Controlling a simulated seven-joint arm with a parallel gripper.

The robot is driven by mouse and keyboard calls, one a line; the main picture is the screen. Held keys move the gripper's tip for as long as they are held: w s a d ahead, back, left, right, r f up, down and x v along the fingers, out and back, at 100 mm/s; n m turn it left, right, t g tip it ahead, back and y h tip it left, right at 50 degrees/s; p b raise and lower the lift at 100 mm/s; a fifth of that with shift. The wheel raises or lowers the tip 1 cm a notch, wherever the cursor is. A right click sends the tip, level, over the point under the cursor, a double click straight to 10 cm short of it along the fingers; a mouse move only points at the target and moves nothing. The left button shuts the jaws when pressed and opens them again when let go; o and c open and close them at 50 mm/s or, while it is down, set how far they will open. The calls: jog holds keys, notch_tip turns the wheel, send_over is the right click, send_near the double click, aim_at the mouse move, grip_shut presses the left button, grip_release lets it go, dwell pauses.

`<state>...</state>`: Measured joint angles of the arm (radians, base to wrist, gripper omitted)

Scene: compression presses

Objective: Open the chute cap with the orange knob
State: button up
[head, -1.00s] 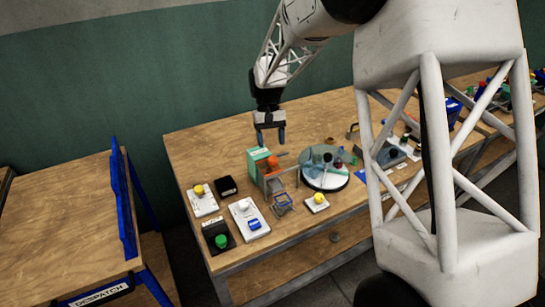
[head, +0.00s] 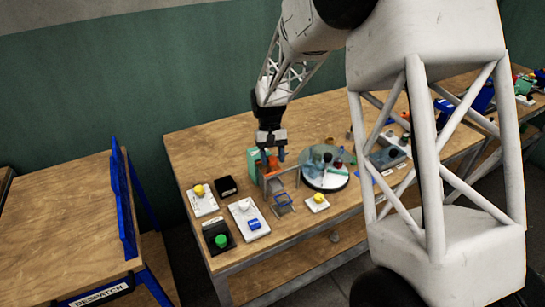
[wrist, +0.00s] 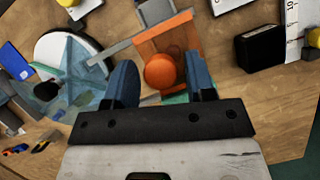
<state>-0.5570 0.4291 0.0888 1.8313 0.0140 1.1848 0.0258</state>
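The orange chute cap (wrist: 185,42) with its round orange knob (wrist: 161,70) shows in the wrist view, on the press-like fixture with a green body (head: 253,162). My gripper (head: 272,157) is open, its two blue fingers pointing down over the fixture. In the wrist view my gripper (wrist: 160,68) has a finger on either side of the knob, with visible gaps. Whether the fingers are level with the knob is unclear. In the head view the fingers partly hide the orange part. The cap looks shut, but its hinge is not clear.
A round glass-topped disc (head: 325,172) with small items stands right of the fixture. A metal bar (wrist: 115,46) runs beside the cap. A black box (wrist: 260,47) and several button boxes, one with a green button (head: 221,241), stand to the left in the head view.

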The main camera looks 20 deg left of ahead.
grip_shut()
jog(key=w+d, duration=0.4)
jog(key=shift+w+d, duration=0.15)
jog(key=shift+w, duration=0.05)
jog(key=shift+o, duration=1.2)
grip_release()
jog(key=shift+r, duration=0.1)
jog(key=v, duration=0.7)
jog(key=shift+w+r, duration=0.15)
jog(key=shift+r, duration=0.15)
